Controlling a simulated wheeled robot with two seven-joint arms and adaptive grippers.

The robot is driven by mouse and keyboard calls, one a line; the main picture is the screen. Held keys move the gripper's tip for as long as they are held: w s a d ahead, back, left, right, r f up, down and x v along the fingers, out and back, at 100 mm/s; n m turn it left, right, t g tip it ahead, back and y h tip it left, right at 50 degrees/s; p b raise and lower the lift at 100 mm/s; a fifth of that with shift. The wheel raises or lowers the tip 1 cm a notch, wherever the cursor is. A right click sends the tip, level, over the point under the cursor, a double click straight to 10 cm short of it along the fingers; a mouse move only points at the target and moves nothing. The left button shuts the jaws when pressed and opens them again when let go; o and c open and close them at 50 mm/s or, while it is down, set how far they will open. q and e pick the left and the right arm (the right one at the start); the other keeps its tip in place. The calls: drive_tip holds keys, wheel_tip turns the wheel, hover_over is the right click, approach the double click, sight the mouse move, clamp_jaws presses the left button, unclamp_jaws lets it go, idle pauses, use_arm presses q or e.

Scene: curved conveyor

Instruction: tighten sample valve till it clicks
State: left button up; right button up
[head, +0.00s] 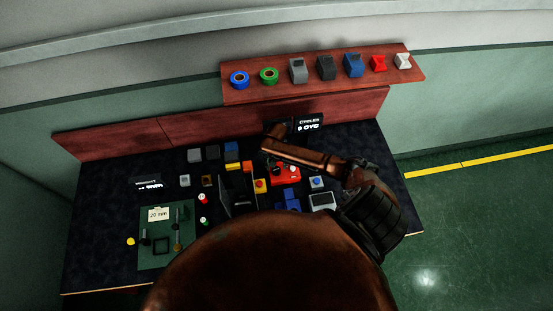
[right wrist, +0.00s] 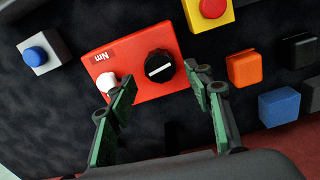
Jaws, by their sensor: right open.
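A red box (right wrist: 136,80) with a label reading "NM" carries a round black knob (right wrist: 159,67) with a white line and a smaller white knob (right wrist: 107,82). Which of these is the sample valve I cannot tell. The red box also shows in the head view (head: 285,175), partly under my right arm. My right gripper (right wrist: 160,88) is open, with green-padded fingers pointing at the box. One fingertip is by the white knob and the other by the black knob. Nothing is between the fingers; contact with either knob is unclear. My left gripper is not in view.
A grey box with a blue button (right wrist: 37,53) and a yellow box with a red button (right wrist: 211,10) flank the red box. Orange (right wrist: 244,68) and blue (right wrist: 279,105) blocks stand close by. A shelf (head: 325,82) runs along the back.

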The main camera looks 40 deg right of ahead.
sight(276, 169)
wheel_tip(276, 169, up, 8)
idle(0.6)
